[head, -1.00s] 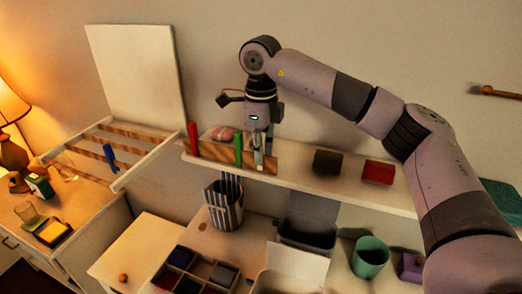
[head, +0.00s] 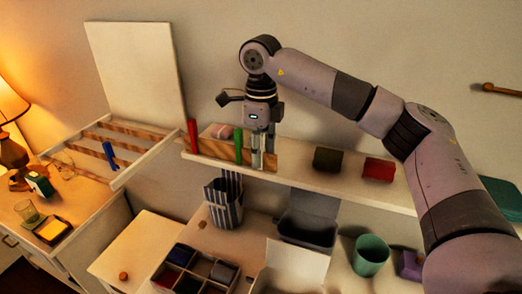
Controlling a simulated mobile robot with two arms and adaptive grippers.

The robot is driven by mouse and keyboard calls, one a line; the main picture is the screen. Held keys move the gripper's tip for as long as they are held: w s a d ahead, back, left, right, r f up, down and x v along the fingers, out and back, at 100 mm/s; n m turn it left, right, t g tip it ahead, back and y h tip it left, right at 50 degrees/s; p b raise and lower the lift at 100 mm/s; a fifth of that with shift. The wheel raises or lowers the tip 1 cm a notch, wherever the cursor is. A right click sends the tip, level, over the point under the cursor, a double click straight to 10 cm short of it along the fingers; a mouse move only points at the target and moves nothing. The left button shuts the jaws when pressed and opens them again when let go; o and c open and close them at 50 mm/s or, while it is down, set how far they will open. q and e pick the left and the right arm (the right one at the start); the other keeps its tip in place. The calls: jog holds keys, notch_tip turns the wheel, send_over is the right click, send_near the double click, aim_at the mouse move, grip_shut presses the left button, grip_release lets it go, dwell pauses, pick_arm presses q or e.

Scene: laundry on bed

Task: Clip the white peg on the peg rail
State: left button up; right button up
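The peg rail (head: 212,149) is a wooden strip along the front left of the wall shelf. A red peg (head: 193,136) stands upright on its left end and a green peg (head: 238,146) stands further right. My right gripper (head: 263,160) points down at the rail's right end, just right of the green peg. A pale upright piece (head: 256,160), probably the white peg, shows at its fingertips against the rail. The fingers partly hide it, so I cannot tell whether it is gripped or free. My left gripper is not in view.
A dark green block (head: 327,159) and a red block (head: 378,170) sit on the shelf to the right. A blue peg (head: 109,155) is on the slatted rack at left. Below are a striped bin (head: 225,205), a divided box (head: 197,269) and a teal cup (head: 370,255).

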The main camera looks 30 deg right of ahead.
notch_tip(320, 180, up, 12)
dwell(0.6)
dwell(0.5)
